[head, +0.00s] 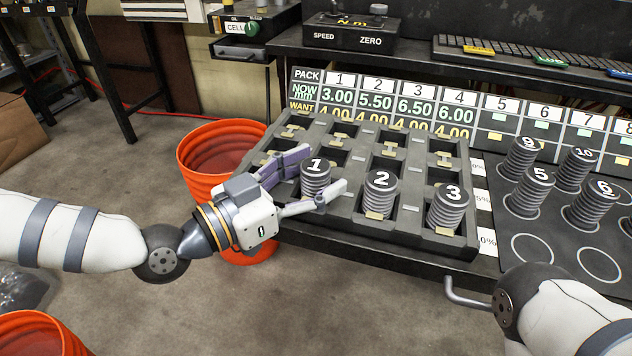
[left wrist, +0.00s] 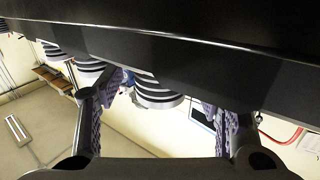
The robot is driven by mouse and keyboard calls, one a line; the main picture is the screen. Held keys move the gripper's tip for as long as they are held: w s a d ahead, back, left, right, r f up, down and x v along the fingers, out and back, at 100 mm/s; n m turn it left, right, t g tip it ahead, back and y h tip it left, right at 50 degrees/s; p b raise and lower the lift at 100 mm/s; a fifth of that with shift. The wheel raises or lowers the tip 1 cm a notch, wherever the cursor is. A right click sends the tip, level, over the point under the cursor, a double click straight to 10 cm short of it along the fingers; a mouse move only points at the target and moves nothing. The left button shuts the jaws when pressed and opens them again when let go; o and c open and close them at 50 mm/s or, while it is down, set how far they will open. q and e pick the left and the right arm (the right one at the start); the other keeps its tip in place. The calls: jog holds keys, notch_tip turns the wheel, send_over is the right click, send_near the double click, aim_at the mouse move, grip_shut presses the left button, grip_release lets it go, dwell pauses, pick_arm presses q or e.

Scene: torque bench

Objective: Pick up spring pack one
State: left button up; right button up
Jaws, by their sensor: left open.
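Spring pack one (head: 316,180) is a grey ribbed stack with a white "1" on its dark top. It stands upright in the front left of the dark compartment tray (head: 375,237). My left gripper (head: 318,174) reaches in from the left, open, with one finger behind the pack and one in front of it. In the left wrist view a ribbed stack (left wrist: 157,93), seemingly pack one, shows between the spread fingers (left wrist: 163,112). I cannot tell whether either finger touches it. My right gripper is out of the picture; only part of that arm shows.
Packs two (head: 380,195) and three (head: 447,210) stand to the right in the same tray. More numbered packs stand on a dark mat (head: 540,248) farther right. A number board (head: 385,100) stands behind the tray. An orange bucket (head: 205,165) stands on the floor at left.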

aim_at(315, 165)
pick_arm(q)
jog(key=shift+w+d, duration=0.2)
jog(key=shift+d, duration=0.05)
grip_shut()
jog(key=shift+r+p, duration=0.5)
jog(key=shift+r, duration=1.15)
jog(key=s+d+r+p, duration=0.4)
jog(key=s+r, duration=0.5)
jog(key=s, duration=0.4)
jog(key=shift+d+r, duration=0.4)
jog(key=shift+d, duration=0.2)
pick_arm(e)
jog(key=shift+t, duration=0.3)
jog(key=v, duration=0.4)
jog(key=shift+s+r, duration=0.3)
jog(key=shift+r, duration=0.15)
